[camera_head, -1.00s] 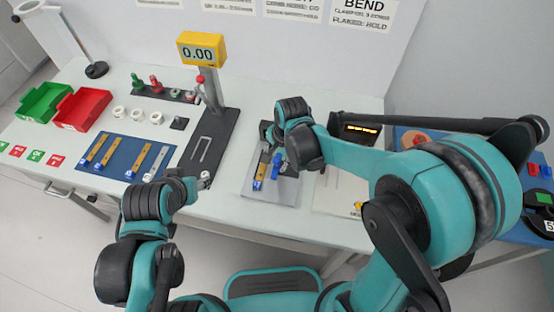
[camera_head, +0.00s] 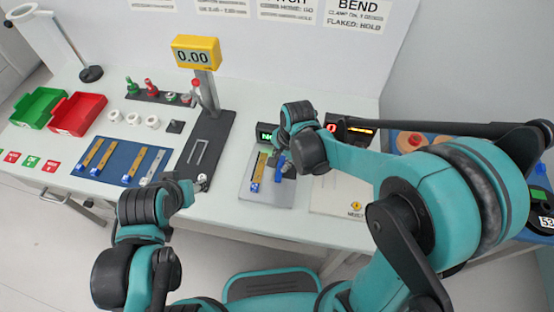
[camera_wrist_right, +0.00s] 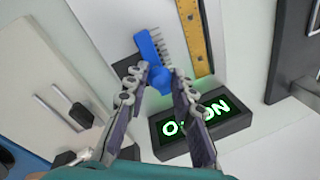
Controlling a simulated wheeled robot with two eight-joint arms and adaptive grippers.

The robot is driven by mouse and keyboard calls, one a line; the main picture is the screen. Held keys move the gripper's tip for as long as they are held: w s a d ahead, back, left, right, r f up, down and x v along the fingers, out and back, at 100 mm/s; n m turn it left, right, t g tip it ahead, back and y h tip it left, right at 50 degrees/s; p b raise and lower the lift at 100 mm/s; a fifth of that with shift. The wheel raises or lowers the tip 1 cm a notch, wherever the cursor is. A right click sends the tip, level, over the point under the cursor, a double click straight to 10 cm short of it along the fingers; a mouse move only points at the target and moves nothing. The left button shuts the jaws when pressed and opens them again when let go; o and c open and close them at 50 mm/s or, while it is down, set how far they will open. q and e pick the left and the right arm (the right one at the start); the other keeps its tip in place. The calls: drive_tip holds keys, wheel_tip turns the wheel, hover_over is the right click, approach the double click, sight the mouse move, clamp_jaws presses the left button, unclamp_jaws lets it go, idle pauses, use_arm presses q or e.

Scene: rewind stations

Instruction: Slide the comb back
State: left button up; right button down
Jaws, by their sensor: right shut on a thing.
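The blue comb (camera_wrist_right: 153,52), with a row of thin pale teeth and a round blue knob (camera_wrist_right: 161,79), lies over a light grey plate in the right wrist view. Its teeth face a brass strip (camera_wrist_right: 194,35), with a gap between them. My right gripper (camera_wrist_right: 161,76) is shut on the knob. In the head view the comb (camera_head: 281,166) is partly hidden under my right gripper (camera_head: 286,160), to the right of the brass strip (camera_head: 259,167) on the grey plate (camera_head: 262,200). My left gripper (camera_head: 200,184) hovers near the scale stand; its fingers are unclear.
A display with green text (camera_wrist_right: 203,122) stands close by my right fingers. A display with orange-red text (camera_head: 352,132) is behind my right arm. A blue mat (camera_head: 120,150) with several strips, a scale stand (camera_head: 207,145) and red (camera_head: 76,113) and green bins (camera_head: 38,107) stand left.

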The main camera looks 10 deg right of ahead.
drive_tip(key=c, duration=1.3)
unclamp_jaws()
drive_tip(key=shift+s+d, duration=0.1)
drive_tip(key=shift+d, duration=0.2)
drive_tip(key=shift+o, duration=0.2)
wheel_tip(320, 180, up, 12)
drive_tip(key=s+d, duration=0.1)
drive_tip(key=shift+s+d, duration=0.2)
drive_tip(key=shift+s, duration=0.2)
drive_tip(key=shift+f, duration=0.1)
drive_tip(key=s+d+n+t+h, duration=0.1)
drive_tip(key=s+d+n+t, duration=0.4)
drive_tip(key=s+d+n, duration=0.4)
drive_tip(key=shift+s+d+f+n, duration=0.2)
drive_tip(key=shift+s+f+n, duration=0.15)
drive_tip(key=shift+n, duration=0.25)
